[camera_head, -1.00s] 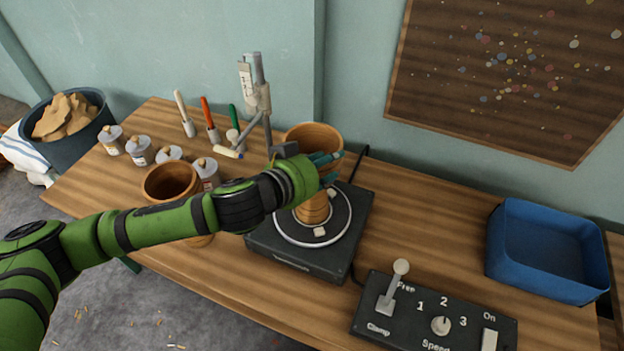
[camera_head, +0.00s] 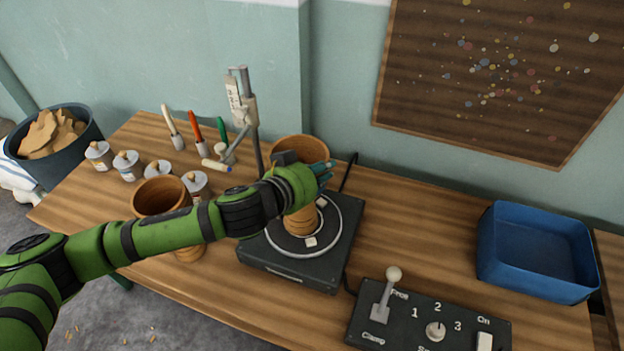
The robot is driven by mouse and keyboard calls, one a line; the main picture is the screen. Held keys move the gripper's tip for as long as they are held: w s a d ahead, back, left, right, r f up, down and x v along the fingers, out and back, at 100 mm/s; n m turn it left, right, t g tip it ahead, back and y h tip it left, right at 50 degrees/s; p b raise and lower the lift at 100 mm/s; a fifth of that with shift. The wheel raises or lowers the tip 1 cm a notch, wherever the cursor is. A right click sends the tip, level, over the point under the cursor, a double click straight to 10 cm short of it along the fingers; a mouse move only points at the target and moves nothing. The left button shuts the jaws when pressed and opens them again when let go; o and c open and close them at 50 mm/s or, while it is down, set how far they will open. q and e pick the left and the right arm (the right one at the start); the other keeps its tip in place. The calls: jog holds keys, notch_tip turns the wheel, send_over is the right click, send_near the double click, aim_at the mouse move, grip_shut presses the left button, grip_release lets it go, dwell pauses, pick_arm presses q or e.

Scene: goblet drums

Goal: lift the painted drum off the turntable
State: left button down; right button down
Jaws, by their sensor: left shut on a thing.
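A brown goblet drum (camera_head: 300,222) stands upright on the turntable (camera_head: 345,250), a dark square base with a round plate edged by a white ring. Its wide rim shows above my gripper and its ringed foot below. My left gripper (camera_head: 322,175) is shut on the drum around its middle and hides much of its side. The foot appears to rest on the plate; I cannot see a gap. Any paint on the drum is hidden or not clear. My right gripper is not in view.
A second drum (camera_head: 160,196) stands left, behind my left arm. A stand with a pen (camera_head: 240,110) rises behind the turntable. Jars (camera_head: 128,165) and brushes are at the back left. A control box (camera_head: 430,322) is at front right, with a blue bin (camera_head: 537,252) beyond.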

pick_arm(q)
jog(key=shift+r, duration=0.25)
